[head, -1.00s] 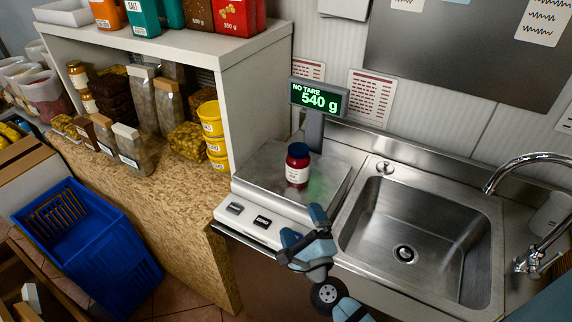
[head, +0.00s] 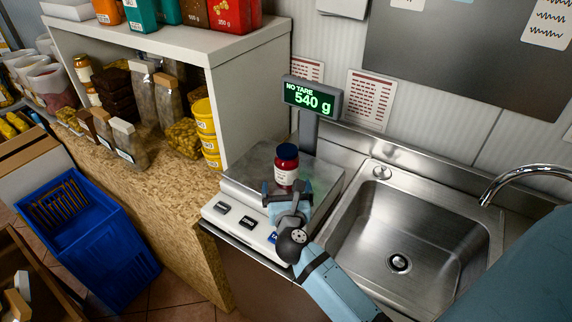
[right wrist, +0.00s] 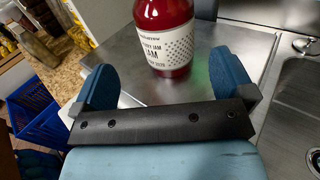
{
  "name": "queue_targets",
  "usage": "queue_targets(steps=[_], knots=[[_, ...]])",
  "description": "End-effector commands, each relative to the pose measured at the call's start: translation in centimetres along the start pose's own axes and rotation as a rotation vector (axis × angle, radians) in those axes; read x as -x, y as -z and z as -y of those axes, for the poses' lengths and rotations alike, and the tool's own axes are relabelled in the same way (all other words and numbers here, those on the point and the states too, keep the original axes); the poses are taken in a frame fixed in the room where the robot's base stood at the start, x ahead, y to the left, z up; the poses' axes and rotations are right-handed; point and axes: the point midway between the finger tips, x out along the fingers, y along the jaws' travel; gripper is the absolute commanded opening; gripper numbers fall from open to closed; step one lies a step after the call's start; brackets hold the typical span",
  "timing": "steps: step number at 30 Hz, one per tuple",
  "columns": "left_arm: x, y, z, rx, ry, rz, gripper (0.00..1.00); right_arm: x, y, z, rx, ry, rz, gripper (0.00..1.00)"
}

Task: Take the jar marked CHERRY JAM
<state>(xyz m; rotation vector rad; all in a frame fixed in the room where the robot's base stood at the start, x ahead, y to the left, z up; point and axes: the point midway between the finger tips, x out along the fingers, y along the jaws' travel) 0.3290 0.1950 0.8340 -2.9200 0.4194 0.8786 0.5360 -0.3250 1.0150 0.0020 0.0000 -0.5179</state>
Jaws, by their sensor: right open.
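A red jar (head: 286,171) with a dark blue lid and a white label stands upright on the steel plate of a scale (head: 247,180). In the right wrist view the jar (right wrist: 163,40) shows a label ending in "JAM"; the first word is only partly readable. My right gripper (head: 286,192) is at the front of the scale, just in front of the jar. In the right wrist view its two blue fingers (right wrist: 164,85) are spread apart, with the jar beyond and between them, not gripped. My left gripper is not in view.
The scale display (head: 312,97) reads 540 g, NO TARE, on a post behind the jar. A steel sink (head: 410,225) with a tap (head: 520,180) lies to the right. Shelves with yellow tubs (head: 207,135) and bags stand left. A blue crate (head: 85,240) is on the floor.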

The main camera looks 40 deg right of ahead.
Motion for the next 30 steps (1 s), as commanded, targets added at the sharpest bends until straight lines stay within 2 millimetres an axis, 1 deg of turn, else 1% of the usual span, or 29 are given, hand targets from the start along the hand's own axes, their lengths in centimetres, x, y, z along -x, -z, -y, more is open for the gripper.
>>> queue_targets(steps=[1, 3, 10, 15, 18, 22, 28, 29, 30], knots=[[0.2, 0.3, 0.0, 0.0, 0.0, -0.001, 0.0, -1.0, -0.2, 0.0, 0.002, -0.001, 0.002, 1.0], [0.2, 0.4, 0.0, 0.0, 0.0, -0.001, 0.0, -1.9, -0.1, 0.0, 0.002, -0.001, 0.001, 1.0], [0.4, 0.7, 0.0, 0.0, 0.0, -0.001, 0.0, -3.5, -0.2, 0.2, 0.004, 0.0, 0.001, 1.0], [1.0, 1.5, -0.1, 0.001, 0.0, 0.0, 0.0, -6.1, -0.6, 0.8, 0.005, 0.0, 0.003, 1.0], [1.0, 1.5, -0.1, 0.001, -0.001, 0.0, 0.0, -7.3, -0.4, 0.8, 0.004, 0.0, 0.001, 1.0], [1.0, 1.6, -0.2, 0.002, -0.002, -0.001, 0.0, -8.0, -0.2, 0.8, 0.002, -0.001, 0.0, 1.0], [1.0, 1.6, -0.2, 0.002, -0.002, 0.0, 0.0, -8.0, -0.2, 0.8, 0.002, -0.001, 0.0, 1.0], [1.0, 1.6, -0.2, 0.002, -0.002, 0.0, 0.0, -8.0, -0.2, 0.8, 0.002, -0.001, 0.0, 0.93], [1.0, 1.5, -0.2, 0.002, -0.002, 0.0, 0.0, -8.0, -0.2, 0.8, 0.002, -0.001, 0.0, 0.84]])
